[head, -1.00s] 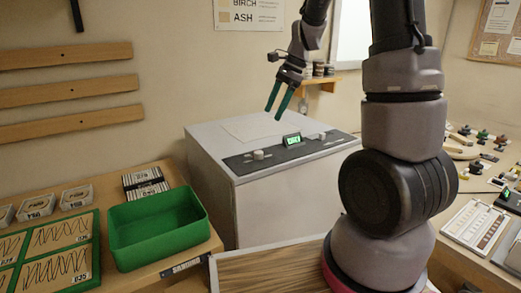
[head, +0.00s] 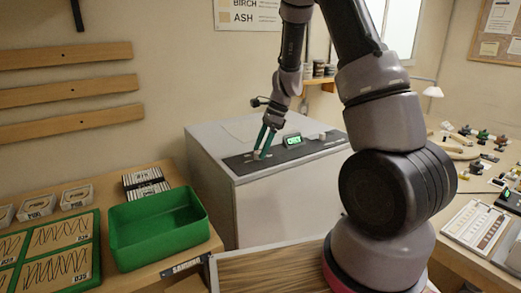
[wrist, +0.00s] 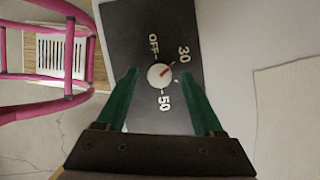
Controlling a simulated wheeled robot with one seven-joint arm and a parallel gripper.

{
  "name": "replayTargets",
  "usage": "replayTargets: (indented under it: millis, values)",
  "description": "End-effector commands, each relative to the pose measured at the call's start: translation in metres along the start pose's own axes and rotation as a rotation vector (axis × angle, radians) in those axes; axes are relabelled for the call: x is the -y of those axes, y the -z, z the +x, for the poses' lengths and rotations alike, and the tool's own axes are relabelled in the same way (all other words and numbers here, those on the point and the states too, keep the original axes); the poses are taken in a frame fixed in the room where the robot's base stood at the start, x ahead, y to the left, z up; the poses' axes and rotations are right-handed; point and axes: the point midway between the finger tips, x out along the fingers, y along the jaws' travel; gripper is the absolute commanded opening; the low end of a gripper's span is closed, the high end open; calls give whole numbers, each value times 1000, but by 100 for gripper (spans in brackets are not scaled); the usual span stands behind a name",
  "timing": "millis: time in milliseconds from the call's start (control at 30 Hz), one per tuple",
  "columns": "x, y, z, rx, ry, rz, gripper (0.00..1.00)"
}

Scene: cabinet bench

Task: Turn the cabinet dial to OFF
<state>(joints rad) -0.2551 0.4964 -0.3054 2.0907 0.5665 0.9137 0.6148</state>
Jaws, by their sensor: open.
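The dial (wrist: 159,75) is a small round pale knob on the cabinet's black panel (wrist: 140,20). Its red mark points toward the printed 30; OFF and 50 are also printed around it. In the head view the dial (head: 256,155) is at the left end of the panel, partly hidden by my fingers. My gripper (head: 261,153) is open with its green fingers down at the dial. In the wrist view my gripper (wrist: 157,77) has one finger on each side of the dial, with a gap showing on both sides.
A lit green display (head: 292,140) and a second knob (head: 322,135) stand further right on the panel. The grey cabinet (head: 270,205) has a mostly clear top. A green bin (head: 160,245) stands on the bench to the left.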

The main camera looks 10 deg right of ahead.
Motion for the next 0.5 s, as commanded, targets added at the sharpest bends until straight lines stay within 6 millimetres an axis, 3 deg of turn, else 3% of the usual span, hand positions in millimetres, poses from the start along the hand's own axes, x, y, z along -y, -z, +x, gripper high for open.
replayTargets:
  millis: [367,500]
  values:
    - [0,0,6,0,1,0,69]
    - [0,0,6,0,1,0,16]
